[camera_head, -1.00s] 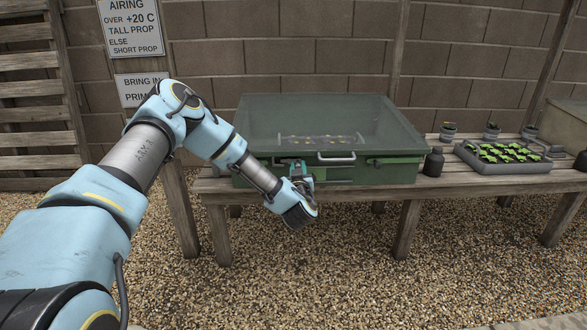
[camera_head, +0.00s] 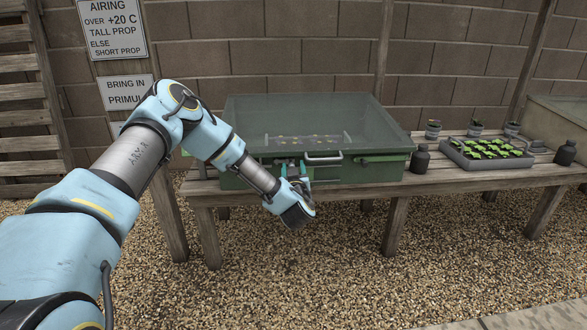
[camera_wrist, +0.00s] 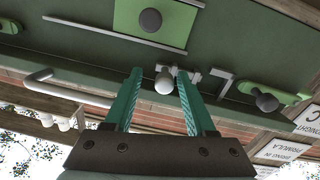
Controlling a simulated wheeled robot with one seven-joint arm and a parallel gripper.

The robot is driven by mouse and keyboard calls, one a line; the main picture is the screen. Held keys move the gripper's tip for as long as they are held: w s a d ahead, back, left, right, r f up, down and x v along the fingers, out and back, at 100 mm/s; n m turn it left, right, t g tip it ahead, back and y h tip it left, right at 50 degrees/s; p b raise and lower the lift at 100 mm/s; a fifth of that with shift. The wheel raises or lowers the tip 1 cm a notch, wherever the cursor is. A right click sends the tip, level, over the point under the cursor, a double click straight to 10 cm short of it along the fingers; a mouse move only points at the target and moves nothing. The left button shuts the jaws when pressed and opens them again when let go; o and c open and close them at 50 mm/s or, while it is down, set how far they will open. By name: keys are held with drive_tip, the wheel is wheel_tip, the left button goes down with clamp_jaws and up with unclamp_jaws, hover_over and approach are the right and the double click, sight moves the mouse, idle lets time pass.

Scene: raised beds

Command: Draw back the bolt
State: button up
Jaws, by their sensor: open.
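The bolt (camera_wrist: 190,76) shows in the wrist view as small grey metal parts with a pale round knob (camera_wrist: 164,86), on the front of a green glass-lidded cold frame (camera_head: 400,167). My gripper (camera_head: 293,170) is at the front of the frame, left of its bar handle (camera_head: 323,160). In the wrist view my gripper (camera_wrist: 160,74) has its two teal fingers spread, with the pale knob in the gap between them. I cannot tell whether either finger touches it. In the head view the bolt is mostly hidden by my gripper.
In the wrist view the bar handle (camera_wrist: 62,88) lies left, a dark knob (camera_wrist: 267,102) on a green lever right, and a green plate with another dark knob (camera_wrist: 150,21) above. A seedling tray (camera_head: 485,160) and a dark bottle (camera_head: 420,158) stand right on the bench (camera_head: 470,180).

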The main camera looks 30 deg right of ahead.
drive_tip(key=p+v, duration=0.1)
drive_tip(key=v, duration=1)
drive_tip(key=shift+w+d, duration=0.1)
drive_tip(key=w+a+r+m+g, duration=0.2)
drive_tip(key=w+a+m+g, duration=0.15)
drive_tip(key=w+a, duration=0.2)
drive_tip(key=w+a+r+g+y, duration=0.1)
drive_tip(key=a+g+y, duration=0.1)
drive_tip(key=a, duration=0.5)
drive_tip(key=a+r+g+y, duration=0.1)
drive_tip(key=a+r+g, duration=0.15)
drive_tip(key=a, duration=0.55)
drive_tip(key=s+a+r+n+g+y, duration=0.3)
drive_tip(key=s+a, duration=0.4)
drive_tip(key=a, duration=0.4)
drive_tip(key=s+a+r+n+g+y, duration=0.25)
drive_tip(key=s+a, duration=0.45)
drive_tip(key=a, duration=0.5)
drive_tip(key=w+p+v, duration=0.2)
drive_tip(key=p+v, duration=1)
drive_tip(key=p, duration=0.1)
drive_tip(key=w+p+v, duration=0.2)
drive_tip(key=p+v, duration=1.1)
drive_tip(key=shift+r+g, duration=0.35)
drive_tip(key=shift+r, duration=0.2)
